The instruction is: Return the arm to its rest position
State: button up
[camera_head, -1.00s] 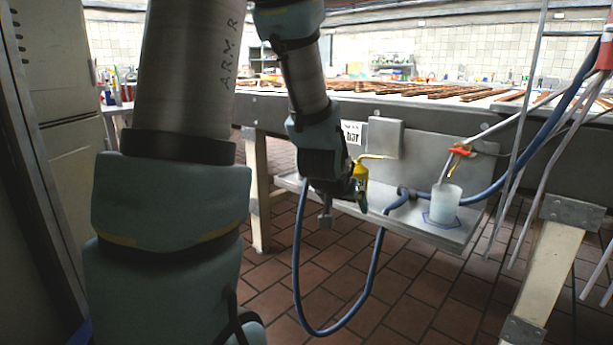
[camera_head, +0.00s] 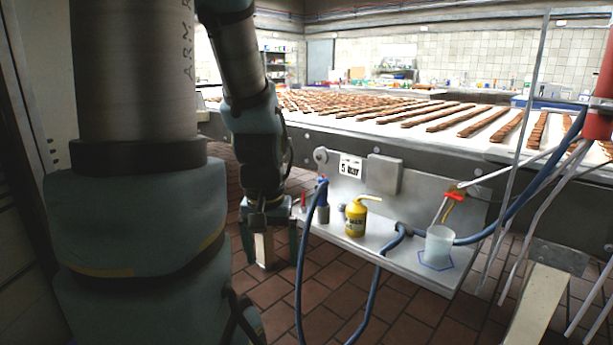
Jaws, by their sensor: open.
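My arm comes down through the left of the head view. My gripper (camera_head: 268,250) hangs at its end, fingers pointing down. It is open and empty, above the tiled floor in front of the metal shelf's left end. A pale table leg shows between and behind the fingers. The gripper is apart from the yellow bottle and the blue-handled tool on the shelf.
The metal shelf (camera_head: 385,256) holds a yellow bottle (camera_head: 356,219), a blue-handled tool (camera_head: 322,203) and a translucent cup (camera_head: 438,246) on a blue outline. Blue hoses (camera_head: 301,265) hang in front. Behind is a long table with rows of biscuits (camera_head: 430,115). A pale cabinet stands far left.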

notch_tip(320, 180, up, 15)
jog(key=p, duration=1.3)
jog(key=shift+r, duration=0.15)
